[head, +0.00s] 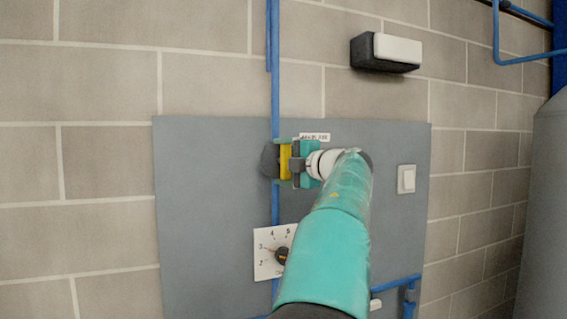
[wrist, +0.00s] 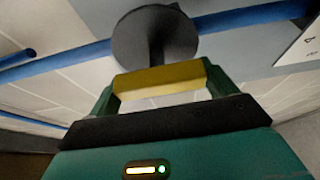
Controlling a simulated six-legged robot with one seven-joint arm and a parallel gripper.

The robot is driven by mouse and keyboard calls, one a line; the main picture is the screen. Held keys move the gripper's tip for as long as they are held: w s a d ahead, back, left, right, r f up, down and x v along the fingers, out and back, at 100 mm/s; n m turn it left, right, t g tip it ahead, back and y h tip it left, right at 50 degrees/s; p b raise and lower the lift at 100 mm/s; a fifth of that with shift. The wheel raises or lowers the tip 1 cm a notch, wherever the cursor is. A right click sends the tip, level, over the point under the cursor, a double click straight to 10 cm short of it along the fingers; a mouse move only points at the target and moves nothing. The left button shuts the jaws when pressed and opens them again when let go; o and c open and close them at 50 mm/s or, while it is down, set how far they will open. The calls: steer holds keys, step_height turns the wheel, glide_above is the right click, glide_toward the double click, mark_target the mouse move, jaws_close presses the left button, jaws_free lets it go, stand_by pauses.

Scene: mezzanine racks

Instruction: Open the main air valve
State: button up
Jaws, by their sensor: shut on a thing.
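The main air valve has a dark round body (head: 268,160) on a vertical blue pipe (head: 275,100), with a yellow handle (head: 285,163) in front. In the head view the handle stands upright, roughly in line with the pipe. My gripper (head: 287,162) is shut on the handle, with its green fingers at the handle's two ends. In the wrist view the yellow handle (wrist: 160,79) spans between the fingers, with the dark disc (wrist: 154,36) and stem behind it. A small label (head: 314,137), partly hidden and too blurred to read fully, is above my gripper.
A grey panel (head: 210,220) backs the valve on a block wall. A dial plate with a black knob (head: 282,254) is below, partly behind my arm. A white switch (head: 406,179) is at right, a lamp (head: 386,52) above, and a grey tank (head: 545,210) far right.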

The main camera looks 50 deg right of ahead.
steer(key=o, duration=0.9)
steer(key=shift+c, duration=0.2)
steer(key=s+a, duration=0.2)
steer(key=s, duration=1.1)
steer(key=shift+s, duration=0.3)
